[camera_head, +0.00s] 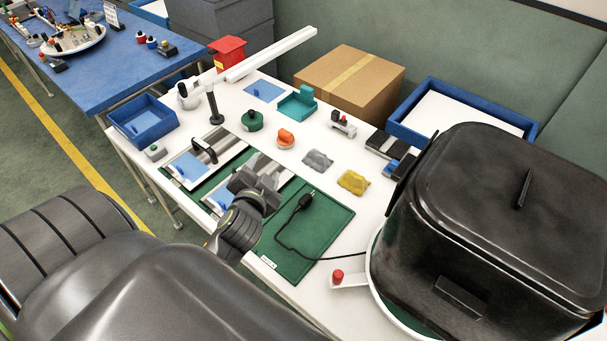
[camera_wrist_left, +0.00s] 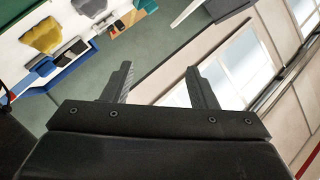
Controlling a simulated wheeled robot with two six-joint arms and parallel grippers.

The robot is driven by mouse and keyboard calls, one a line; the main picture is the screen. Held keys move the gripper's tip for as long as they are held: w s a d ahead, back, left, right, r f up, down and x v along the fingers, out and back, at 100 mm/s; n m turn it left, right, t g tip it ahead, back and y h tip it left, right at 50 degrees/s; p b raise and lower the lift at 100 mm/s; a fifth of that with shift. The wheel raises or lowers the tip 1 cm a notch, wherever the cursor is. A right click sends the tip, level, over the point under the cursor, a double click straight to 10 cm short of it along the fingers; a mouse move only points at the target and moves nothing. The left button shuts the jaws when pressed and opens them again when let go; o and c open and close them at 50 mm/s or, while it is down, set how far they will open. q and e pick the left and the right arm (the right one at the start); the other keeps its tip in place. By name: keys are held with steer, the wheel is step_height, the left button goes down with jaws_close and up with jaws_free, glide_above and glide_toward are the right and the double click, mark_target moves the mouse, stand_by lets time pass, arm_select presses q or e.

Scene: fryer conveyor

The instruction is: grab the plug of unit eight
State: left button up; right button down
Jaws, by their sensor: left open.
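The black plug (camera_head: 305,199) lies on a green mat (camera_head: 318,247) on the white table in the head view. Its thin black cord runs right to a large black fryer-like unit (camera_head: 480,220). My left gripper (camera_head: 258,183) is just left of the plug, over the mats, and apart from it. In the left wrist view its two fingers (camera_wrist_left: 162,86) are spread with nothing between them. The plug cannot be made out in the wrist view. My right gripper does not show.
A grey cloth (camera_head: 318,160) and a yellow cloth (camera_head: 353,182) lie behind the plug. A red button (camera_head: 338,276) sits beside the unit. A black-handled tool (camera_head: 208,150), blue bin (camera_head: 143,119) and orange knob (camera_head: 285,139) stand farther back.

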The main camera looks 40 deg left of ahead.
arm_select(q)
steer(key=w+d+r+m+t+h, duration=0.85)
steer(key=r+m, duration=0.25)
steer(key=m, duration=0.2)
steer(key=w+d+m+g+h, duration=0.3)
steer(key=d+m+h, duration=0.3)
steer(key=m+h, duration=0.25)
steer(key=m+g+y, duration=1)
steer(key=m+g, duration=0.2)
steer(key=g, duration=0.7)
glide_above(303, 200)
step_height(303, 200, down, 15)
steer(key=f+b, duration=0.7)
steer(key=b, duration=0.1)
steer(key=f+b, duration=0.3)
steer(key=f, duration=0.1)
steer(key=shift+s+d+f+b, duration=0.25)
steer(key=shift+d+f+b, duration=0.05)
steer(key=shift+d+b, duration=0.1)
steer(key=f+b, duration=0.3)
steer(key=shift+w+a+b, duration=0.15)
steer(key=shift+a+b, duration=0.15)
steer(key=shift+a, duration=0.1)
step_height(303, 200, down, 2)
steer(key=shift+f+p, duration=0.1)
steer(key=shift+p, duration=0.2)
steer(key=c, duration=1.1)
